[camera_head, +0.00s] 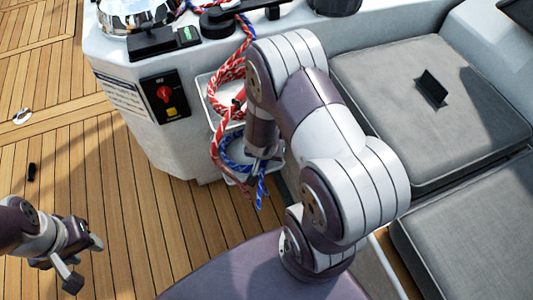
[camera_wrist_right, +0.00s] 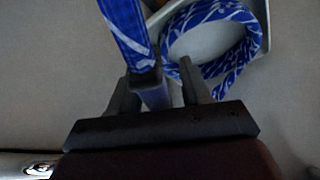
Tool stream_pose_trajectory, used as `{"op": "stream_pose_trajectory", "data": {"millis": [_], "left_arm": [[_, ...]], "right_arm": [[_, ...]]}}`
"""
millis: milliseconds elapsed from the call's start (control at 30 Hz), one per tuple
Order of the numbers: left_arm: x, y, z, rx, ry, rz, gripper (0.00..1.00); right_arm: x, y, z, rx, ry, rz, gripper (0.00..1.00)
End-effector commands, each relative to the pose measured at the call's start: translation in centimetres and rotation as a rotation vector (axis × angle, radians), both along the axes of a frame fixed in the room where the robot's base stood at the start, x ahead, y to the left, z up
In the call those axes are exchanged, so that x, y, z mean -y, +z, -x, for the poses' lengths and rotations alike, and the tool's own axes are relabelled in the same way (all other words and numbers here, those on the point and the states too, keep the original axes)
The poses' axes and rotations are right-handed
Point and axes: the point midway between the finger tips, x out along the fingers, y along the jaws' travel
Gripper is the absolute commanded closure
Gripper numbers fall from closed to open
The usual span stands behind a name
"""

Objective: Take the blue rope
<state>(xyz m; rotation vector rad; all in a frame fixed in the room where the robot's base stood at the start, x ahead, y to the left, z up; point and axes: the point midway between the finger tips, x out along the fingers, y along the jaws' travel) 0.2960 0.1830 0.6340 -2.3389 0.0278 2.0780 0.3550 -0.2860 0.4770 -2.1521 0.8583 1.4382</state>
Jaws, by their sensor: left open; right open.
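The blue rope (camera_head: 234,160) is patterned blue and white. It hangs coiled in the lower holder on the side of the white cockpit console, with a loose end (camera_head: 261,192) below. In the right wrist view its loop (camera_wrist_right: 248,42) is at upper right and a hanging strand (camera_wrist_right: 124,28) comes down at upper left. My right gripper (camera_wrist_right: 158,88) is open at the rope. The strand runs down to its fingers and appears to lie between them; contact is unclear. In the head view my right arm hides part of the rope. My left gripper (camera_head: 86,263) is open and empty, far from the rope.
A red rope (camera_head: 227,98) hangs in the upper holder just above the blue one. The console (camera_head: 125,65) carries a red-and-yellow switch panel (camera_head: 165,97). Grey cushions (camera_head: 385,85) lie at right. The wooden deck at left is mostly clear.

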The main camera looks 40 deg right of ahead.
Motion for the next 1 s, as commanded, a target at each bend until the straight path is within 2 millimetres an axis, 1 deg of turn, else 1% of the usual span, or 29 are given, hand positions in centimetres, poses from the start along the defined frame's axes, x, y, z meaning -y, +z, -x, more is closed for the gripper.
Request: {"op": "stream_pose_trajectory", "data": {"millis": [67, 100, 167, 200, 233, 467, 900, 1000], "left_arm": [[0.0, 0.0, 0.0, 0.0, 0.0, 0.0, 0.57], [0.0, 0.0, 0.0, 0.0, 0.0, 0.0, 0.57], [0.0, 0.0, 0.0, 0.0, 0.0, 0.0, 0.57], [0.0, 0.0, 0.0, 0.0, 0.0, 0.0, 0.57], [0.0, 0.0, 0.0, 0.0, 0.0, 0.0, 0.57], [0.0, 0.4, 0.0, 0.0, 0.0, 0.0, 0.57], [0.0, 3.4, 0.0, 0.0, 0.0, 0.0, 0.57], [0.0, 3.5, 0.0, 0.0, 0.0, 0.0, 0.57]], "right_arm": [[0.0, 0.0, 0.0, 0.0, 0.0, 0.0, 0.52], [0.0, 0.0, 0.0, 0.0, 0.0, 0.0, 0.59], [0.0, 0.0, 0.0, 0.0, 0.0, 0.0, 0.78], [0.0, 0.1, 0.0, 0.0, 0.0, 0.0, 0.91], [0.0, 0.1, 0.0, 0.0, 0.0, 0.0, 1.0], [0.0, 0.4, 0.0, 0.0, -0.001, 0.0, 1.0], [0.0, 3.1, 0.0, 0.001, 0.0, 0.001, 1.0], [0.0, 3.2, 0.0, 0.001, 0.0, 0.001, 1.0]]}}
